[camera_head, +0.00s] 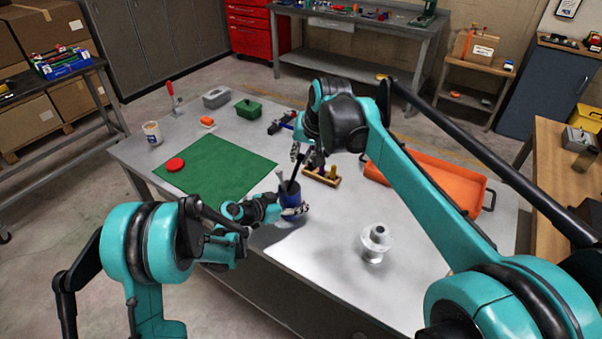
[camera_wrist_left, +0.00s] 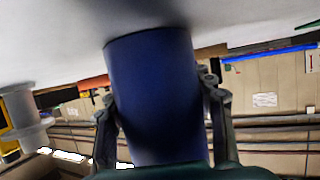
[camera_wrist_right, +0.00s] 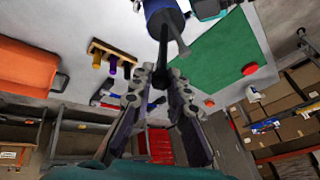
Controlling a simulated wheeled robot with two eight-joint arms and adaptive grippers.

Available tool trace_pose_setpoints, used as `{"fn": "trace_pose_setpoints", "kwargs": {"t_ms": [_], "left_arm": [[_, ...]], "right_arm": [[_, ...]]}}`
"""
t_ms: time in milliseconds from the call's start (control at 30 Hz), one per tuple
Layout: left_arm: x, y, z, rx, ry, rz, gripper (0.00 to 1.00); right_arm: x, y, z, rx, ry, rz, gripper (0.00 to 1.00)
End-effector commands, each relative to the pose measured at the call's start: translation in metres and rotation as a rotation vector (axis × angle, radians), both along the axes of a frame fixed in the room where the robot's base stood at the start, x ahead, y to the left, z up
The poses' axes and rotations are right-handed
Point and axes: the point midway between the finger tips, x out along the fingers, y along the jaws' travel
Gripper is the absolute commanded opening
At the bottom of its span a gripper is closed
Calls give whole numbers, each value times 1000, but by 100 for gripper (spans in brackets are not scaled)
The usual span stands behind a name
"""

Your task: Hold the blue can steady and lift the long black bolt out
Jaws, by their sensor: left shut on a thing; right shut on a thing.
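The blue can (camera_head: 293,196) stands on the grey table in the head view. My left gripper (camera_head: 291,210) is shut around its sides; the can fills the middle of the left wrist view (camera_wrist_left: 155,95) between the fingers. The long black bolt (camera_head: 293,178) slants up out of the can. My right gripper (camera_head: 305,157) is above the can and shut on the bolt's upper end. In the right wrist view the bolt (camera_wrist_right: 163,48) runs from the can to the fingertips. A grey bolt (camera_head: 281,178) also sticks out of the can. The bolt's lower end is hidden inside.
A wooden rack (camera_head: 322,178) stands just behind the can. A green mat (camera_head: 225,163) with a red disc (camera_head: 175,164) lies to the left. An orange tray (camera_head: 440,180) is at right, and a silver spool (camera_head: 375,243) stands at front right. The table's front right is otherwise clear.

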Motion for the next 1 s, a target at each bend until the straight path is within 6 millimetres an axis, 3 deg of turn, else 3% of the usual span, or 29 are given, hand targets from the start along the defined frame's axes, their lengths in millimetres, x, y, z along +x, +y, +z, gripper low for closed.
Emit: {"fn": "trace_pose_setpoints", "kwargs": {"t_ms": [100,333,500,800,833,900,1000], "left_arm": [[0,0,0,0,0,0,19],[0,0,0,0,0,0,19],[0,0,0,0,0,0,19],[0,0,0,0,0,0,18],[0,0,0,0,0,0,56],[0,0,0,0,0,0,74],[0,0,0,0,0,0,78]], "right_arm": [[0,0,34,0,0,0,0],[0,0,80,0,0,0,0],[0,0,95,0,0,0,0],[0,0,97,0,0,0,0],[0,0,97,0,0,0,0],[0,0,97,0,0,0,0],[0,0,97,0,0,0,0]]}}
